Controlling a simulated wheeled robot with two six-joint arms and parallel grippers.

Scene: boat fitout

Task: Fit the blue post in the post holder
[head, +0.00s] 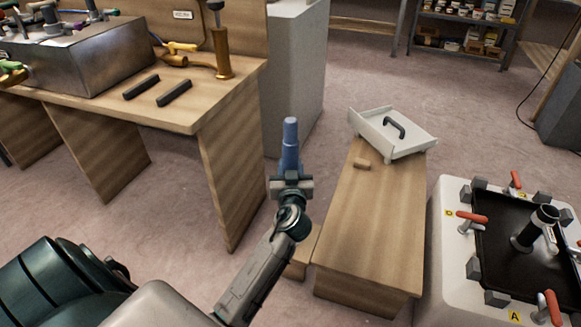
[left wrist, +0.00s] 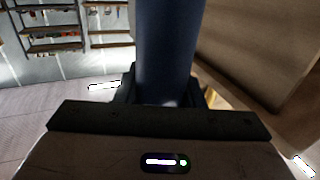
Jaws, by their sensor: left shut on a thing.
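The blue post (head: 290,145) stands nearly upright in my left gripper (head: 291,184), which is shut on its lower part. In the left wrist view the post (left wrist: 168,50) rises between the dark fingers, and its top is out of the frame. A black upright tube (head: 526,235) with a flared top stands on the black panel of a white fixture at the right. It looks like the post holder, well to the right of my gripper and apart from the post. My right gripper is not in view.
The white fixture (head: 446,262) carries red-handled clamps and grey blocks around its black panel. A low wooden bench (head: 375,220) with a white tray (head: 410,147) lies between. A wooden workbench (head: 120,103) with a metal box (head: 100,62) stands left. Pinkish floor is open behind.

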